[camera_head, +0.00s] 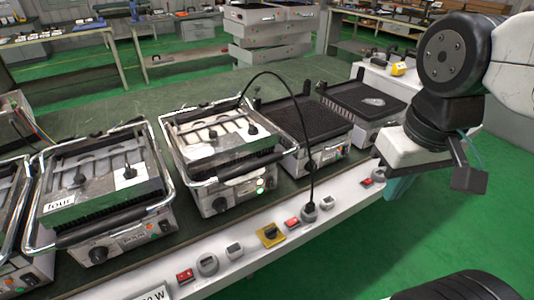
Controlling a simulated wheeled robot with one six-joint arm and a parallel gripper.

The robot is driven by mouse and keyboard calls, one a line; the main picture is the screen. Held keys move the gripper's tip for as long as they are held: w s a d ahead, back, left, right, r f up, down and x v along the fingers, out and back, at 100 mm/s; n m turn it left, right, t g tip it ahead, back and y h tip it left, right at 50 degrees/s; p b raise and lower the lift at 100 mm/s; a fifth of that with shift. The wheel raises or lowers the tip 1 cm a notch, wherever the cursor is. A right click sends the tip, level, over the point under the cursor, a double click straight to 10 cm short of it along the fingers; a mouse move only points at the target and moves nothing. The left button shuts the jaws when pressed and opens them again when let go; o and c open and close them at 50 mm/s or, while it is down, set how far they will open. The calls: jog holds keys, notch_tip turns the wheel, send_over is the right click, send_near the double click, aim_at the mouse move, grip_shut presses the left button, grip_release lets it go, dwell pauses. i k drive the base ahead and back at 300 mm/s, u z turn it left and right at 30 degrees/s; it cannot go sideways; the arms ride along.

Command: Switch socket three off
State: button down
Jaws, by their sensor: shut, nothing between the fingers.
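The white front panel (340,212) of the bench carries a row of sockets and red switches. A red switch (185,275) sits beside a round grey socket (208,265) at the left. A second red switch (292,223) is beside a socket (310,213) with a black plug and cable (309,160) in it. A third red switch (366,183) is beside a socket (379,174) at the right, close to my arm. Socket numbers are not readable, nor are the switch positions.
Contact grills stand along the bench, one labelled "four" (60,202) and another (220,145) with a lit indicator. A yellow and black rotary switch (270,235) is on the panel. Two dark ribbed grill plates (305,125) are at the right. Green floor (400,245) in front is clear.

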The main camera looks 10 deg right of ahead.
aim_at(293, 221)
jog(key=z, duration=2.7)
jog(key=k, duration=0.85)
jog(key=u, duration=1.6)
